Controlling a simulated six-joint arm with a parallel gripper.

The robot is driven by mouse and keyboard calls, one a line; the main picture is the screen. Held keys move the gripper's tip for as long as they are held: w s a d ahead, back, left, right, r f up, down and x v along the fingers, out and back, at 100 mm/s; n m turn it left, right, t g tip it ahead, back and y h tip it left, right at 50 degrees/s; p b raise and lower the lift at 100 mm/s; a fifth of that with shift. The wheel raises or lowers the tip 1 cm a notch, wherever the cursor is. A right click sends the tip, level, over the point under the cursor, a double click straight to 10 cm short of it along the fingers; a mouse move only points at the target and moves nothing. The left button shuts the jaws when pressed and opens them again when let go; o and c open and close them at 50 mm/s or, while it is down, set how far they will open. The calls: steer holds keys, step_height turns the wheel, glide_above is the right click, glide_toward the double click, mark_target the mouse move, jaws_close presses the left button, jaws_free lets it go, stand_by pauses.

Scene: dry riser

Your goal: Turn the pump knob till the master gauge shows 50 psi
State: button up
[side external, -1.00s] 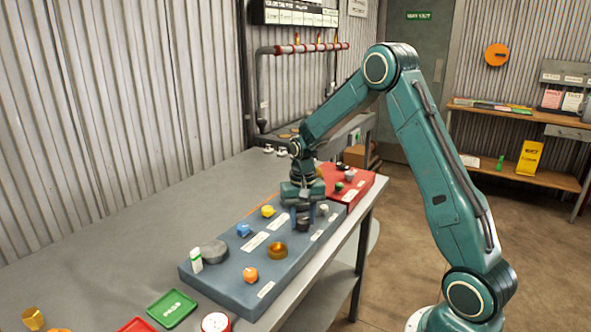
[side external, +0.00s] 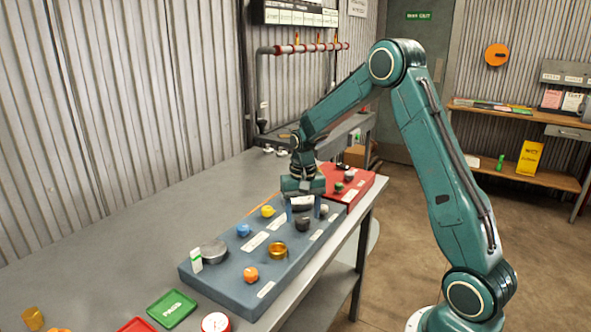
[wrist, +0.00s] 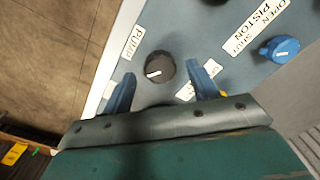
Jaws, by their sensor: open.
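The pump knob (wrist: 160,67) is black with a white mark pointing to the picture's lower left in the wrist view. A PUMP label (wrist: 132,43) lies beside it. The knob also shows in the side view (side external: 303,223), on the blue-grey panel (side external: 225,286). My gripper (side external: 304,211) is open above the knob and holds nothing. In the wrist view its two blue fingers (wrist: 164,80) are apart, to either side of the knob and a little short of it. A round white dial with a red rim (side external: 215,323) is cut by the bottom edge; I cannot read it or tell whether it is the master gauge.
A blue knob (side external: 243,230), a yellow knob (side external: 267,211), an orange knob (side external: 250,273) and a brass ring (side external: 278,250) are on the panel. A red block (side external: 362,184) stands behind it. A green PASS tray (side external: 172,308) lies in front. The bench's left side is largely clear.

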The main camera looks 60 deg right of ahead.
mark_target(303, 220)
step_height(303, 220, up, 12)
stand_by(0.5)
stand_by(0.3)
steer(key=s+a+r+n+t, duration=0.35)
steer(key=s+a+r, duration=0.45)
steer(key=s+a, duration=0.35)
steer(key=s+a+f+n+t, duration=0.2)
steer(key=s+a+n, duration=0.3)
steer(key=s, duration=0.7)
steer(key=shift+s+a, duration=0.3)
steer(key=shift+a, duration=0.4)
stand_by(0.7)
